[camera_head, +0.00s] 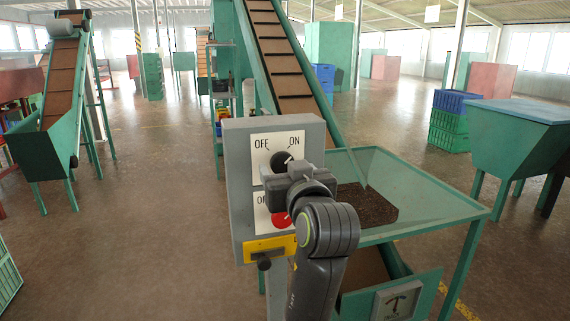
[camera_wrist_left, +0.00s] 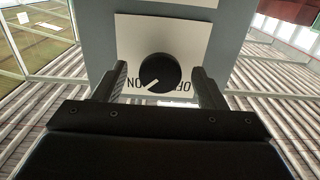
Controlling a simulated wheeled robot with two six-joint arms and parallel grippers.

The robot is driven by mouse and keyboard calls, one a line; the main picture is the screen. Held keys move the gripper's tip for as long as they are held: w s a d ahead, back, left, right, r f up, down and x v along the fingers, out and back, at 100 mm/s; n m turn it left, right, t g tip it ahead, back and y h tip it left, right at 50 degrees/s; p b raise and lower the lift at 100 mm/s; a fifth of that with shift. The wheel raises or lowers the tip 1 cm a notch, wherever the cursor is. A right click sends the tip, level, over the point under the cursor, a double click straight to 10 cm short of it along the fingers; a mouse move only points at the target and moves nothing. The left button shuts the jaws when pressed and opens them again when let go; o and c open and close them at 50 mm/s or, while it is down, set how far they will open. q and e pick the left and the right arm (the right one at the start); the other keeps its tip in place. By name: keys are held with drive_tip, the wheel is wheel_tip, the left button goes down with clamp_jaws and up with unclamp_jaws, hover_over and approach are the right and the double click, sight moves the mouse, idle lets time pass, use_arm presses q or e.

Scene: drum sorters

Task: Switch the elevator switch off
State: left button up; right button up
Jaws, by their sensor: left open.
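A grey control box (camera_head: 240,180) stands in front of the hopper. Its upper white plate, marked OFF on the left and ON on the right, carries a round black knob (camera_head: 282,160). The knob's white mark points to ON. A red knob (camera_head: 281,219) sits on the lower plate, partly hidden by my arm. No label tells which knob is the elevator switch. My left gripper (camera_head: 287,180) is open in front of the box. In the left wrist view the black knob (camera_wrist_left: 159,73) lies between the two fingers, with gaps at both sides. My right gripper is not in view.
A hopper with a glass-like rim (camera_head: 430,190) and dark material stands right of the box, under a sloping conveyor (camera_head: 278,60). Another conveyor (camera_head: 62,90) stands at the left. Blue and green crates (camera_head: 449,128) are at the right.

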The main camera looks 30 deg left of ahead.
use_arm(q)
drive_tip(key=shift+w+a+r, duration=0.1)
drive_tip(key=shift+a, duration=0.05)
drive_tip(key=c, duration=1)
